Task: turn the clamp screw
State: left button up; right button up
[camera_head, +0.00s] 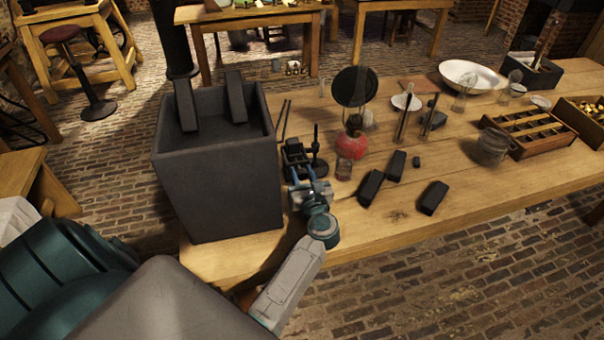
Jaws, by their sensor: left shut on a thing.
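A dark clamp (297,152) with a thin upright rod stands on the wooden table (395,222), just right of the large grey tank. My left gripper (308,182), with blue-grey fingers, is at the near side of this clamp. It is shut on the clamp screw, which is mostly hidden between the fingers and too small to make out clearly. My left arm reaches in from the lower left over the table's front edge. My right gripper is not in view.
The tall grey tank (218,185) with two dark plates stands close left of the gripper. A red round vessel (352,145) and a small glass (344,168) stand close right. Several black blocks (371,187) lie farther right.

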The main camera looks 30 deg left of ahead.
pick_arm(q)
jog(key=shift+r+m+p, duration=0.1)
jog(key=shift+m+p, duration=0.35)
jog(key=shift+m, duration=0.15)
jog(key=shift+m+p, duration=0.9)
jog(key=shift+m, duration=0.2)
jog(key=shift+m+p, duration=0.6)
jog(key=shift+m, duration=0.3)
jog(key=m+p, duration=0.3)
jog(key=m, duration=0.1)
jog(key=shift+r+m, duration=0.1)
jog(key=shift+m, duration=0.2)
jog(key=m+p, duration=0.4)
jog(key=shift+m, duration=0.3)
jog(key=m+p, duration=0.4)
jog(key=m, duration=0.1)
jog(key=m+p, duration=0.2)
jog(key=m, duration=0.1)
jog(key=shift+f+m+p, duration=0.25)
jog(key=shift+m+p, duration=0.25)
jog(key=shift+m, duration=0.5)
